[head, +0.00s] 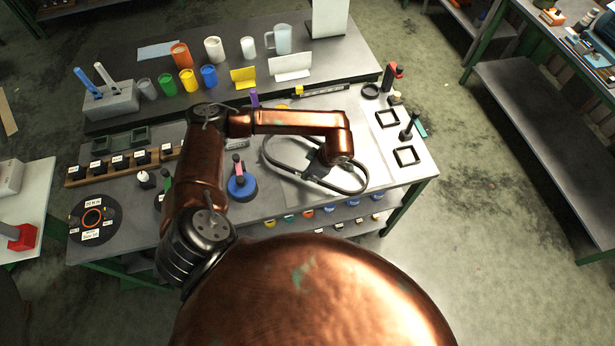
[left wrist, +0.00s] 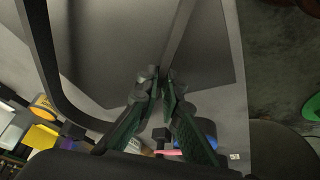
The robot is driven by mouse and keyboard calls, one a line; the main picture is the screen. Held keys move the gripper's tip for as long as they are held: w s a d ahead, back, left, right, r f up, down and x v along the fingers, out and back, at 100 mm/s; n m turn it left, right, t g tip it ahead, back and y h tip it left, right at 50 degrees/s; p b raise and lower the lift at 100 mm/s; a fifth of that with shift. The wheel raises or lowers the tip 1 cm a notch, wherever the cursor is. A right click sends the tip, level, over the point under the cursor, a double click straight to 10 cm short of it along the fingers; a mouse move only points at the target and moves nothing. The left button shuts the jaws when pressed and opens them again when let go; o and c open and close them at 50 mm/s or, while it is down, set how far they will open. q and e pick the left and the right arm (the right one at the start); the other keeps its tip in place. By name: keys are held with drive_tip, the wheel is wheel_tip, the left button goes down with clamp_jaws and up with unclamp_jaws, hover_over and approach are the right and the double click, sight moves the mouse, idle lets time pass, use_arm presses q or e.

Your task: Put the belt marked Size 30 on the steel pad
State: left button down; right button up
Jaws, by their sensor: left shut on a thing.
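The steel pad (head: 372,135) is a pale metal sheet on the right part of the workbench. A dark belt (head: 320,183) forms a long open loop over the pad and past its left edge; its size marking cannot be read. My left gripper (head: 333,160) points down over the pad, its fingers mostly hidden by my wrist. In the left wrist view, its green fingers (left wrist: 164,82) are shut on a strand of the belt (left wrist: 180,32). The far strand curves along the left. I cannot tell whether the belt touches the pad. My right gripper is not in view.
A blue round base with an upright handle (head: 241,187) stands left of the belt. Black square frames (head: 406,156) and small upright tools are at the right edge. Cups (head: 208,76) and cards stand on the raised back shelf. A black disc (head: 95,218) lies at the left.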

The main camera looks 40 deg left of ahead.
use_arm(q)
wheel_tip(320, 180, down, 2)
drive_tip(key=shift+f, duration=0.15)
drive_tip(key=c, duration=2.1)
unclamp_jaws()
drive_tip(key=shift+s+d, duration=0.1)
drive_tip(key=b+v, duration=0.1)
drive_tip(key=v, duration=1.1)
